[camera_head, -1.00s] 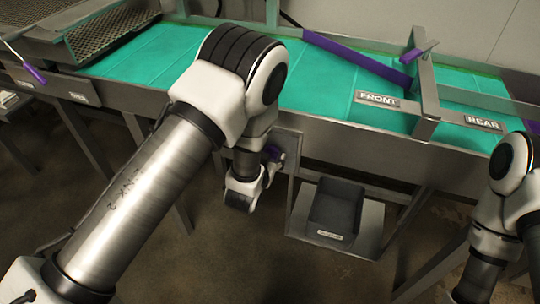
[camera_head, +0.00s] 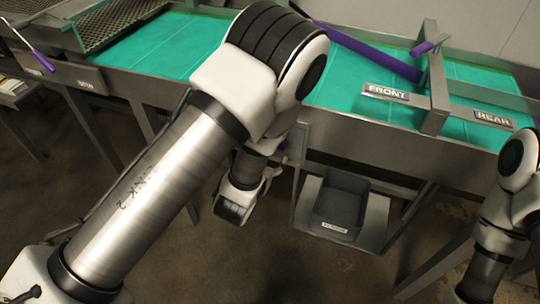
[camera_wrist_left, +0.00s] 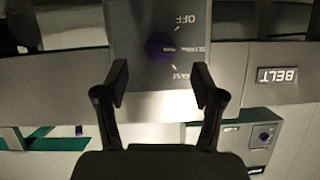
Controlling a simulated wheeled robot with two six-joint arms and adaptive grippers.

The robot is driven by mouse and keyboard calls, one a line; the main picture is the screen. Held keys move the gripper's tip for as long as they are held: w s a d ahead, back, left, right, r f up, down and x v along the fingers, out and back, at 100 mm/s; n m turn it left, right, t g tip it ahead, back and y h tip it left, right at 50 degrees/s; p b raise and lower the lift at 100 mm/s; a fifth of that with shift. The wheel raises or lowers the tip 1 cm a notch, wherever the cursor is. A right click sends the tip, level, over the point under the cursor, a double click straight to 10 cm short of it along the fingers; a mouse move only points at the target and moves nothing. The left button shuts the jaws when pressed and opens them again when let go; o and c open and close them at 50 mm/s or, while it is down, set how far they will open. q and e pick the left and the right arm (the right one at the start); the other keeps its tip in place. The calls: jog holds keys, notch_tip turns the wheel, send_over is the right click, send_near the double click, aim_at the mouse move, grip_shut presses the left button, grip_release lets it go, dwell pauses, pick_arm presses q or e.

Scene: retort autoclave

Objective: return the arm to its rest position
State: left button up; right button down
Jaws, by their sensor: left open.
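My left arm (camera_head: 165,185) comes in from the lower left of the head view and bends down at a white and black elbow. Its wrist (camera_head: 238,200) hangs in front of the conveyor's front frame, and its fingertips cannot be made out there. In the left wrist view my left gripper (camera_wrist_left: 162,88) has its two dark fingers apart with nothing between them. Beyond them is a grey control panel with a purple knob (camera_wrist_left: 159,46) marked OFF and FAST, which appears apart from the fingers. My right arm (camera_head: 510,200) shows at the right edge; its gripper is not visible.
A BELT label (camera_wrist_left: 277,75) shows in the wrist view. Open floor lies in front.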

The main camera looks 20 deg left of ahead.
pick_arm(q)
jog(key=s+a+f+n+g, duration=0.1)
jog(key=s+a+f+g, duration=0.2)
jog(key=s+f, duration=0.25)
jog(key=s+a+f+n+g+y, duration=0.1)
jog(key=s+a+f+g, duration=0.1)
jog(key=s+f, duration=0.35)
jog(key=s+a+f+n+g, duration=0.1)
jog(key=s+a+f+g, duration=0.2)
jog(key=s+f, duration=0.25)
jog(key=s+f+m+g+h, duration=0.1)
jog(key=s+f+g, duration=0.2)
jog(key=s, duration=0.9)
jog(key=g, duration=0.2)
jog(key=shift+d+m+g, duration=0.3)
jog(key=shift+d, duration=0.05)
jog(key=shift+s, duration=0.1)
